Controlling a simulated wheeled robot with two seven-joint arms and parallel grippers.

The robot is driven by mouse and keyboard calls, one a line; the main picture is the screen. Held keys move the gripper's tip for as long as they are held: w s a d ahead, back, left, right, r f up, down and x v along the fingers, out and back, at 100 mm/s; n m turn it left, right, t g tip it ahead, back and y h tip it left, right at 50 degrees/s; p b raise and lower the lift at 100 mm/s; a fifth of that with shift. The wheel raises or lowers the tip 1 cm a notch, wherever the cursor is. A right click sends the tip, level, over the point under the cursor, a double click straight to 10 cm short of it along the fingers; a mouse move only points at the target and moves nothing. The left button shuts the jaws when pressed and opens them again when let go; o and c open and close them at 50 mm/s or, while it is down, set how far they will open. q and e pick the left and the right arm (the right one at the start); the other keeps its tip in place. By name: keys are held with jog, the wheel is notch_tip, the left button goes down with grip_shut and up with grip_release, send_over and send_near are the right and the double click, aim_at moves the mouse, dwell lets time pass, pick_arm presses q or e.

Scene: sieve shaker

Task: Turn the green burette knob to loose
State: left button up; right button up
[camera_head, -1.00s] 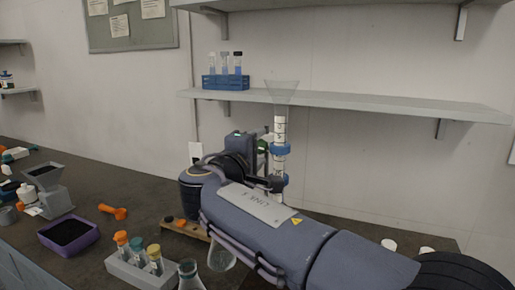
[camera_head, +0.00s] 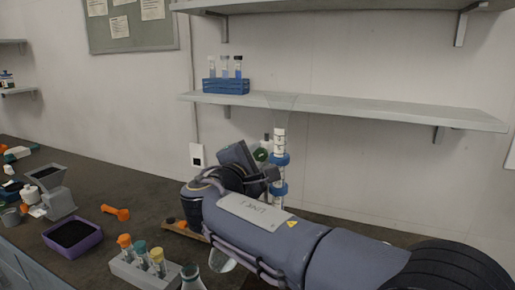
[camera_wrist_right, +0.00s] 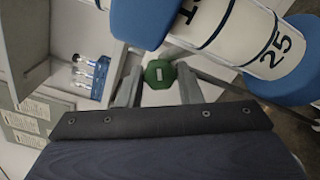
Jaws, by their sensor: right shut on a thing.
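The burette (camera_head: 280,148) stands upright near the back wall, white with black marks and blue clamps. In the right wrist view, its scale (camera_wrist_right: 235,32) shows large, with the number 25. The green knob (camera_head: 260,154) is beside the burette and partly hidden by my right gripper. In the right wrist view, the knob (camera_wrist_right: 160,72) sits between the two fingers of my right gripper (camera_wrist_right: 160,86), which is shut on it. In the head view, my right gripper (camera_head: 268,168) is tilted beside the burette. My left gripper is not in view.
A wall shelf (camera_head: 350,108) holds a blue tube rack (camera_head: 226,86). On the dark bench, a grey rack (camera_head: 140,274) holds vials with coloured caps. A purple tray (camera_head: 72,236), an orange tool (camera_head: 115,212) and a grey device (camera_head: 50,190) are at left.

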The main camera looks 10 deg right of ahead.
jog(key=o, duration=1)
jog(key=shift+c, duration=0.2)
jog(key=shift+s, duration=0.1)
jog(key=b+v, duration=0.1)
jog(key=v, duration=0.6)
jog(key=shift+s+a, duration=0.25)
